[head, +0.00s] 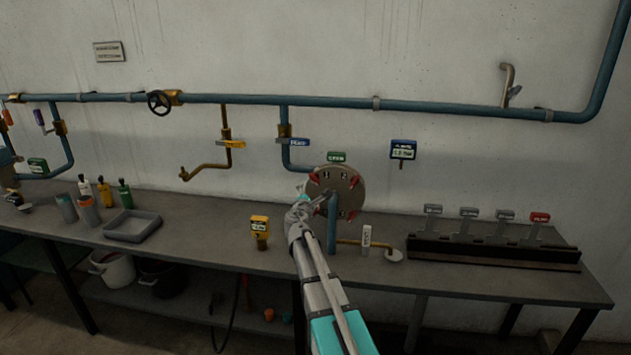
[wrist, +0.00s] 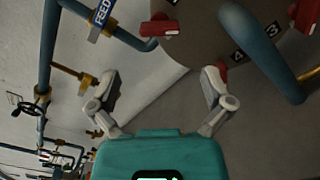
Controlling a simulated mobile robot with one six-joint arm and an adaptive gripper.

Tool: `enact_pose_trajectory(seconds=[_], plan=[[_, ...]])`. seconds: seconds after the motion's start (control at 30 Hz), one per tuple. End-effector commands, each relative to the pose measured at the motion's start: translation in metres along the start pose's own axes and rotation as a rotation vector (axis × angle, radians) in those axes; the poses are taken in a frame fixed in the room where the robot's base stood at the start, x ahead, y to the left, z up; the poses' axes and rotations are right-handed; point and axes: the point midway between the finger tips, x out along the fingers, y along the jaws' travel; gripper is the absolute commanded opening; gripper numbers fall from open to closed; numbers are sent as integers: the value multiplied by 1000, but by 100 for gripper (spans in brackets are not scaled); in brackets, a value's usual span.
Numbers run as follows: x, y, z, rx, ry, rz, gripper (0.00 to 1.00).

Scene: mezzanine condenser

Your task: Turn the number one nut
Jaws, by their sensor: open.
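A round grey-brown plate (head: 335,188) with red nuts is on the wall pipework in the head view. The digits 1 and 2 show near its top. The red nut (head: 314,178) beside the 1 is at its upper left. My gripper (head: 301,192) is in front of the plate's lower left, just below that nut. In the wrist view my gripper (wrist: 163,84) is open and empty. One red nut (wrist: 158,27) lies beyond the gap, apart from the fingers; its number is not readable. Another red nut (wrist: 218,72), near the 4, is partly hidden behind the right finger.
A blue vertical pipe (head: 332,225) stands before the plate. A blue feed label (head: 299,142) hangs above it. A tray (head: 132,226) is left.

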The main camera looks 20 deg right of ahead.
Motion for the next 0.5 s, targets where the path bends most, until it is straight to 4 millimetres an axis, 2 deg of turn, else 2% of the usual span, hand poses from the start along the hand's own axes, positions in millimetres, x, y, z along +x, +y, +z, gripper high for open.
enact_pose_trajectory(seconds=[0.1,0.5], plan=[[22,1,-1,0,-1,-1,100],[80,0,0,0,-1,-1,100]])
